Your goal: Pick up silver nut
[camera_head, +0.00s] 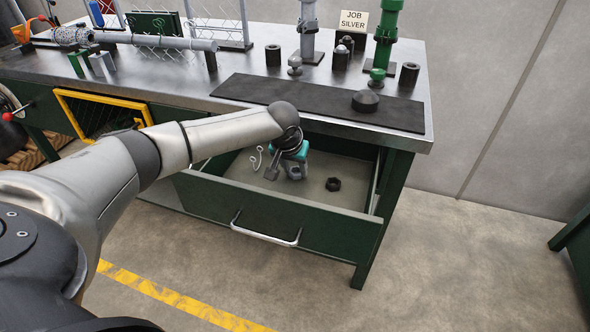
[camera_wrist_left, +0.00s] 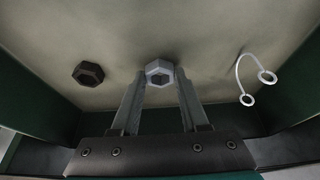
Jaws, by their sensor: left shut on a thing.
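The silver nut (camera_wrist_left: 160,72) is a light grey hexagonal nut, seen in the left wrist view between the fingertips of my left gripper (camera_wrist_left: 159,84). The gripper is shut on it, inside the open drawer (camera_head: 275,222). In the head view my left gripper (camera_head: 294,172) points down into the drawer, and the nut is hidden there. A dark nut (camera_head: 333,184) lies apart on the drawer floor; it also shows in the left wrist view (camera_wrist_left: 88,73). My right gripper is not in view.
White wire hooks (camera_wrist_left: 254,80) lie in the drawer beside the gripper. The drawer front and bench top (camera_head: 415,118) bound the space. On the bench stand a dark mat (camera_head: 310,103), posts, small cylinders and a "JOB SILVER" sign (camera_head: 353,21).

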